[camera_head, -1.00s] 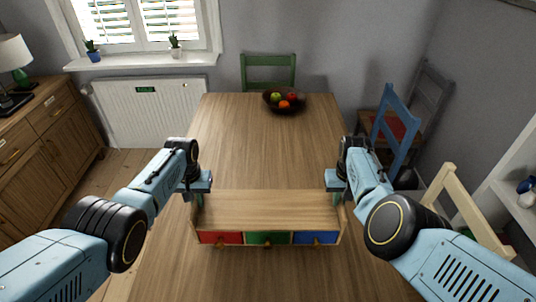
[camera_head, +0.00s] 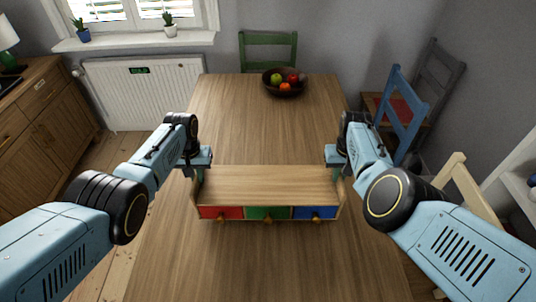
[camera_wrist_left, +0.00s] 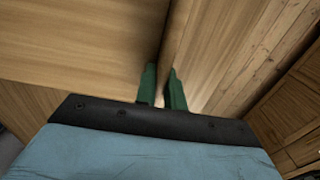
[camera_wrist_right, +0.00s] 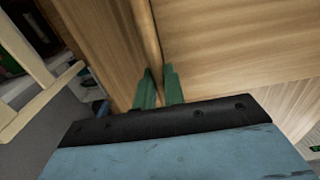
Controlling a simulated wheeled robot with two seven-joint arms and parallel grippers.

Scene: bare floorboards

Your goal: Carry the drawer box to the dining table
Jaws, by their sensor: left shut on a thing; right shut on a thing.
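The drawer box (camera_head: 268,186) is a wooden box with a red, a green and a blue drawer front, each with a knob. It is level over the near half of the dining table (camera_head: 262,128); I cannot tell whether it touches the tabletop. My left gripper (camera_head: 198,172) is shut on its left side panel, and the green fingers straddle the panel edge in the left wrist view (camera_wrist_left: 162,85). My right gripper (camera_head: 338,170) is shut on its right side panel, as the right wrist view (camera_wrist_right: 158,85) shows.
A dark fruit bowl (camera_head: 284,86) stands at the table's far end. A green chair (camera_head: 268,45) is behind it, a blue chair (camera_head: 402,105) and a cream chair (camera_head: 462,185) on the right. A wooden sideboard (camera_head: 42,125) is at left. The middle of the tabletop is clear.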

